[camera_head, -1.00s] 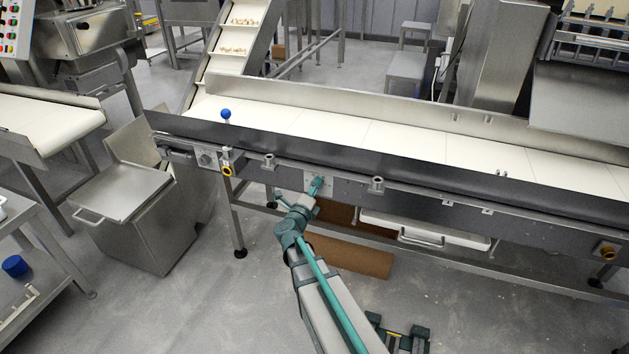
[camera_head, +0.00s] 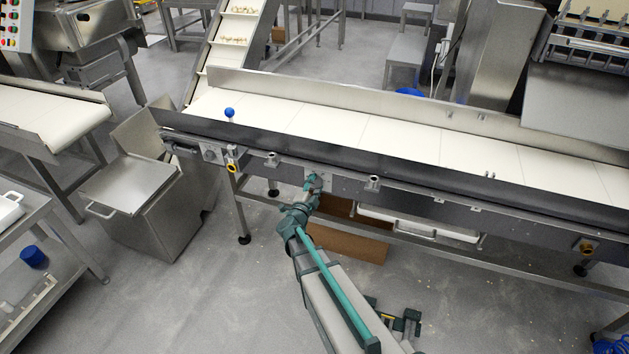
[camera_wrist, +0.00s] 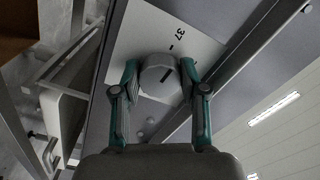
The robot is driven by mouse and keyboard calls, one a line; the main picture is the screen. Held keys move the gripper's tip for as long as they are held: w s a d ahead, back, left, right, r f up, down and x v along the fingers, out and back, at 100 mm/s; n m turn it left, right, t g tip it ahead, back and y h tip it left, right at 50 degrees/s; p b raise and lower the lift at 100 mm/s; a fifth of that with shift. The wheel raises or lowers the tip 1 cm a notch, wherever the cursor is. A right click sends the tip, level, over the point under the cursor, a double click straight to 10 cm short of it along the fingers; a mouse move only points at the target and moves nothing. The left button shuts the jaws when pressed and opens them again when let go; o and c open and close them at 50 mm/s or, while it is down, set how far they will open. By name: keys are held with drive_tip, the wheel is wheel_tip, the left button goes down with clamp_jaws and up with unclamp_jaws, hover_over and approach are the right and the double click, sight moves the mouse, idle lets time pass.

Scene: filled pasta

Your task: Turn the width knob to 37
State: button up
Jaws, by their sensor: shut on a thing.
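The width knob (camera_wrist: 157,77) is a round grey knob with a black pointer line, on a pale plate (camera_wrist: 124,48) on the conveyor's front side. The number 37 (camera_wrist: 180,33) and a short black tick are printed above the knob in the wrist view. The pointer line slants up and right on the knob face; I cannot tell whether it lines up exactly with the tick. My gripper (camera_wrist: 160,73) is shut on the knob, one teal finger on each side. In the head view my gripper (camera_head: 313,184) is at the conveyor front and hides most of the knob.
The long conveyor (camera_head: 400,139) with a white belt runs above my gripper. Other fittings (camera_head: 372,183) stick out along its front rail. A white drawer or tray (camera_head: 420,224) hangs below at the right. A steel bin (camera_head: 150,205) stands left. The floor in front has free room.

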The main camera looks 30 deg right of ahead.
drive_tip(key=shift+n+p, duration=0.35)
drive_tip(key=shift+n, duration=0.15)
drive_tip(key=o, duration=1.1)
drive_tip(key=shift+o, duration=0.2)
drive_tip(key=v, duration=1.2)
